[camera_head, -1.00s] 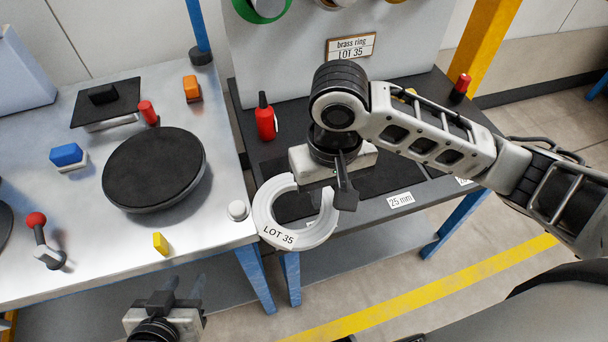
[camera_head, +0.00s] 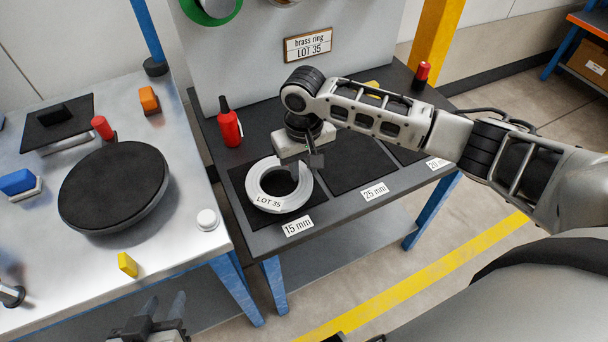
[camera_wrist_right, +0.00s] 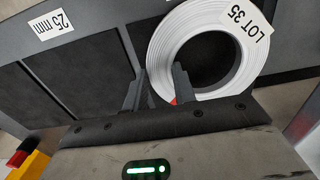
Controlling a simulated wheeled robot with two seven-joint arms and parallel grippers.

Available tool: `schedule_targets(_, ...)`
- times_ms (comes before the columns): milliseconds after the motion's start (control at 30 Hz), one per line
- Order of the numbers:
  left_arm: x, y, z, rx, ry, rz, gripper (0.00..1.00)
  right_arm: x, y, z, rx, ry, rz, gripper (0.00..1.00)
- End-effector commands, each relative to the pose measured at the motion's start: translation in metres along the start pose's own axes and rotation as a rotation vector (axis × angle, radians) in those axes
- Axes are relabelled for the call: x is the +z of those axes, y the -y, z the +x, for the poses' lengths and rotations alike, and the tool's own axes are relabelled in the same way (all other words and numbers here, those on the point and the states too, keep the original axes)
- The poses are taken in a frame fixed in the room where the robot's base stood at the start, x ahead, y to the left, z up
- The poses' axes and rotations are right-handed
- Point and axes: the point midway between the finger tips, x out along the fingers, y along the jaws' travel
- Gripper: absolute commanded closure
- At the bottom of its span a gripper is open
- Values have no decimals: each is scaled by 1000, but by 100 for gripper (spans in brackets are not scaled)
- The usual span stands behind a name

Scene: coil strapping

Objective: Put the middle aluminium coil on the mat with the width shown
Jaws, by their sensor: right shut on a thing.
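The white-grey coil tagged LOT 35 (camera_head: 262,203) is over the left mat (camera_head: 237,178), labelled 15 mm; I cannot tell whether it touches the mat. It lies flat. My right gripper (camera_head: 312,158) is shut on the coil's far right wall. In the right wrist view the gripper (camera_wrist_right: 157,90) has one finger inside the coil (camera_wrist_right: 163,50) and one outside. The 25 mm mat (camera_head: 360,165) in the middle is empty. The 20 mm mat (camera_head: 405,155) is partly hidden by my arm. My left gripper (camera_head: 155,318) is at the lower left, partly cut off, away from the coil.
A red bottle (camera_head: 229,125) stands behind the 15 mm mat. The left table holds a black round turntable (camera_head: 114,185) and several small items. A gap separates the tables.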

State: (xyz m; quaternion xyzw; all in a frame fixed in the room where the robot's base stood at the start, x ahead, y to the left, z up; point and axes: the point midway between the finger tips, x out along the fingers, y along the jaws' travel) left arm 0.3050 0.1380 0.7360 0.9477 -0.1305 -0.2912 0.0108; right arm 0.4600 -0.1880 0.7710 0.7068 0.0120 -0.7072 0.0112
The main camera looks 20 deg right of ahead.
Motion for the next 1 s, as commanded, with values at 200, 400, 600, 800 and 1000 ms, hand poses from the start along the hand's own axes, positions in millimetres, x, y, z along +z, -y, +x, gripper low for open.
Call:
schedule_targets(200,4,0,2,2,2,-6,64,-1,-1,29,1,-1,2,100)
schedule_targets(400,5,0,1,2,4,-8,64,-1,-1,30,0,-3,1,100)
schedule_targets(600,5,0,1,1,5,-8,64,0,-1,34,1,0,1,68)
schedule_targets(800,5,0,1,1,4,-7,64,0,-1,34,1,0,1,52)
schedule_targets(1000,6,0,2,1,4,-7,64,0,-1,31,2,-2,1,52)
